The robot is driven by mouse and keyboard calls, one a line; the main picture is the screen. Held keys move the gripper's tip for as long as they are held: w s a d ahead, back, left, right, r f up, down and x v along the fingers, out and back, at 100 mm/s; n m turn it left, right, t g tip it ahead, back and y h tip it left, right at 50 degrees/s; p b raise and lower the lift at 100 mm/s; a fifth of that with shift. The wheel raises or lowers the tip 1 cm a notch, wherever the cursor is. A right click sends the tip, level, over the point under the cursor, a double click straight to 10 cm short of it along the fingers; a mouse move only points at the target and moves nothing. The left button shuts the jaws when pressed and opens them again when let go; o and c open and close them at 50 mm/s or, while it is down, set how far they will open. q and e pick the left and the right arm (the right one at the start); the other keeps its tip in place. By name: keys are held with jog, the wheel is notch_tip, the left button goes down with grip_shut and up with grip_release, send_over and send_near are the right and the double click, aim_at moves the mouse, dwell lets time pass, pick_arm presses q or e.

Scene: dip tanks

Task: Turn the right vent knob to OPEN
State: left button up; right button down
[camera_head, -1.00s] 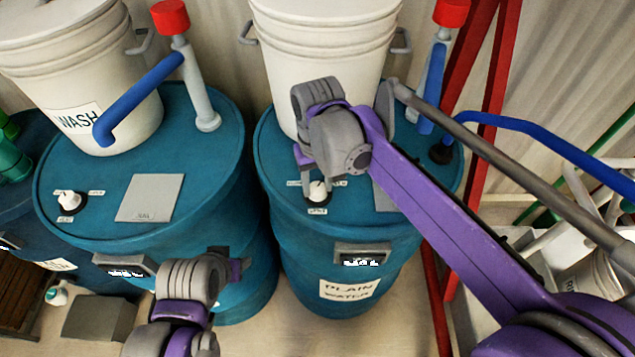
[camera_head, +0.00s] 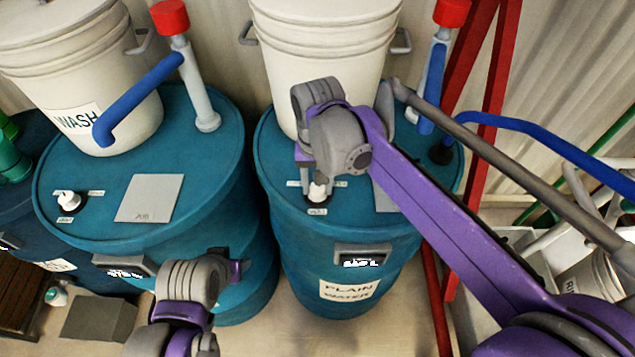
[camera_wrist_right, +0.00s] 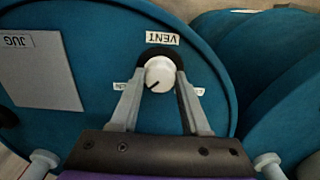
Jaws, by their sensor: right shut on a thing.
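The right vent knob (camera_head: 318,192) is a small white knob on a dark base, on top of the blue PLAIN WATER drum (camera_head: 300,240). It also shows in the right wrist view (camera_wrist_right: 160,74), with a dark pointer line slanting toward the lower left. My right gripper (camera_head: 317,188) is over it from above, its two grey fingers (camera_wrist_right: 158,84) shut on the knob's sides. A VENT label (camera_wrist_right: 161,38) is beside the knob; the two smaller side labels are partly hidden by the fingers. My left gripper (camera_head: 238,270) is low, in front of the drums; its fingers are not clear.
The WASH drum (camera_head: 90,215) stands at left with its own white knob (camera_head: 67,198) and a grey plate. White buckets (camera_head: 325,50) stand on both drums. Pipes with red caps (camera_head: 452,13) rise at the back. A grey JUG plate (camera_wrist_right: 40,70) lies left of the knob in the wrist view.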

aim_at(318, 187)
jog(key=shift+c, duration=1.8)
grip_release()
notch_tip(318, 187, up, 11)
jog(key=shift+p, duration=0.3)
jog(key=shift+f, duration=0.1)
